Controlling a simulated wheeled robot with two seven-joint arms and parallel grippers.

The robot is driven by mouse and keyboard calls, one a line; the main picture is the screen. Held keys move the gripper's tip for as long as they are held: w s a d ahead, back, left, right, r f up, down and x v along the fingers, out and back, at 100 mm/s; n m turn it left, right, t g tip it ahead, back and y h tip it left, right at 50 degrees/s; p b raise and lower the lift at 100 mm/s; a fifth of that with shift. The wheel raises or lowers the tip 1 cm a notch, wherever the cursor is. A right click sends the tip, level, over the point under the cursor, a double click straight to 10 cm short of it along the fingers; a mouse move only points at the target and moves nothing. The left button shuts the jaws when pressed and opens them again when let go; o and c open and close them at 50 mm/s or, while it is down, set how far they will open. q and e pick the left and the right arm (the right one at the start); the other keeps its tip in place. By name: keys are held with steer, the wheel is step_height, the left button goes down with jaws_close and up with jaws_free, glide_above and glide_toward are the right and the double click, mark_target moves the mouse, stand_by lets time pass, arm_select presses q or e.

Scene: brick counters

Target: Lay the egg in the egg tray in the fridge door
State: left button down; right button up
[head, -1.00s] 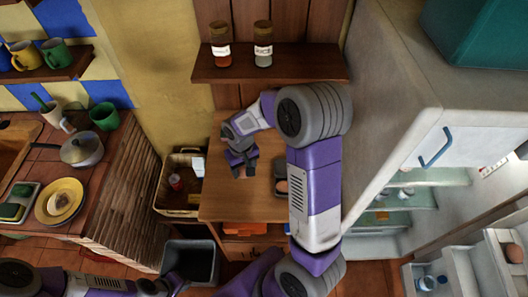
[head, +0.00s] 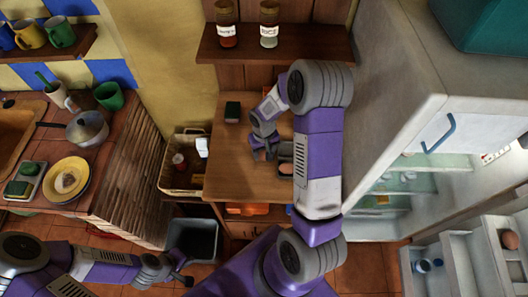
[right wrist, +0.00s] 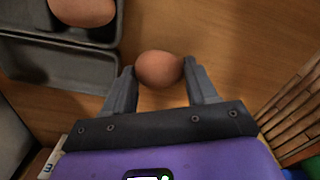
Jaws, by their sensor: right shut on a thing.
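In the right wrist view my right gripper (right wrist: 162,82) is shut on a brown egg (right wrist: 159,69), held between its fingertips above wood. The carton (right wrist: 60,62) holds another brown egg (right wrist: 84,10). The fridge door (head: 451,268) stands open at the lower right, with shelves; a brown round thing (head: 509,239) sits there. I cannot clearly make out the egg tray. My left gripper (head: 184,279) is low at the left, its jaws unclear.
The fridge (head: 392,105) stands open at right, with glass shelves (head: 410,183) inside. A wall shelf with jars (head: 268,27) is above the table. A basket (head: 184,165) and dark bin (head: 193,243) are left.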

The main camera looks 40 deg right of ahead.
steer(key=shift+f, duration=0.4)
steer(key=shift+f, duration=0.2)
steer(key=o, duration=0.4)
steer(key=shift+r, duration=0.15)
